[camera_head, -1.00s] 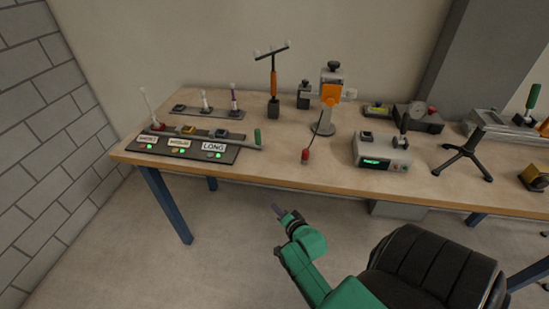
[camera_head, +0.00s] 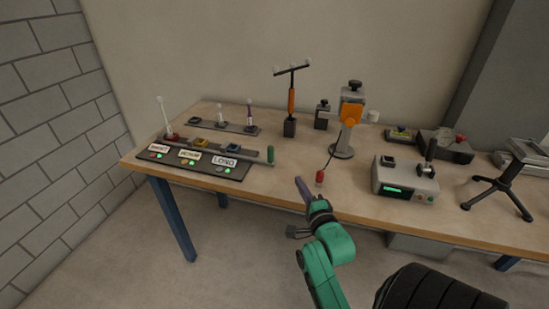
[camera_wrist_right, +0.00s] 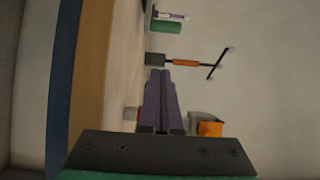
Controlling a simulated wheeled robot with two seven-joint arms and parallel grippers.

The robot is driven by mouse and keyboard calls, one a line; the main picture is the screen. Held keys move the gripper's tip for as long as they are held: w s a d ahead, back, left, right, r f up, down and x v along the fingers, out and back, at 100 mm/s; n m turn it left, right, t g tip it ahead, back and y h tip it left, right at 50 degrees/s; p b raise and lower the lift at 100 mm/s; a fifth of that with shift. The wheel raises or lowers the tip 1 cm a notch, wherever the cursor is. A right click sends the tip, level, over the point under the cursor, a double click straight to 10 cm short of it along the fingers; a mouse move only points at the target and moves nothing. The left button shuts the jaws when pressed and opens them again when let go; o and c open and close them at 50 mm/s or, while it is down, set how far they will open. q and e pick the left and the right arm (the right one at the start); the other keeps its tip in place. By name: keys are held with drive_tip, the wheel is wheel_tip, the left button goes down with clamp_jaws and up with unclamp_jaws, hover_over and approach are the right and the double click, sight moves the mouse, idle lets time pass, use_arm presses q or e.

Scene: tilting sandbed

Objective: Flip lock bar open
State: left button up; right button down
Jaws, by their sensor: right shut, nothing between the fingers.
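The lock bar (camera_head: 218,149) is a grey bar with a green grip (camera_head: 270,155) at its right end. It lies along the dark board (camera_head: 235,173) with the SHORT, MEDIUM and LONG labels, at the left of the bench. The green grip also shows near the top of the right wrist view (camera_wrist_right: 166,27). My right gripper (camera_head: 300,181) has purple fingers, shut and empty. It is by the bench's front edge, right of and nearer than the grip, and apart from it. The fingers point forward in the right wrist view (camera_wrist_right: 158,73). My left gripper is not in view.
A small red piece (camera_head: 320,177) on a cord is close to my right fingers. A T-shaped stand (camera_head: 291,100) and an orange clamp stand (camera_head: 351,110) are behind. A grey box with a green display (camera_head: 405,180) is to the right. Bare benchtop (camera_head: 285,160) lies beside the grip.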

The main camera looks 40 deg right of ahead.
drive_tip(key=shift+s+a+r, duration=0.1)
drive_tip(key=shift+s+r, duration=0.05)
drive_tip(key=shift+s, duration=0.05)
drive_tip(key=shift+s+r, duration=0.15)
drive_tip(key=shift+r, duration=0.1)
drive_tip(key=x, duration=0.8)
drive_tip(key=shift+w, duration=0.35)
drive_tip(key=w, duration=0.4)
drive_tip(key=shift+a+p, duration=0.3)
drive_tip(key=shift+a, duration=0.05)
drive_tip(key=shift+w+a, duration=0.25)
drive_tip(key=shift+w, duration=0.05)
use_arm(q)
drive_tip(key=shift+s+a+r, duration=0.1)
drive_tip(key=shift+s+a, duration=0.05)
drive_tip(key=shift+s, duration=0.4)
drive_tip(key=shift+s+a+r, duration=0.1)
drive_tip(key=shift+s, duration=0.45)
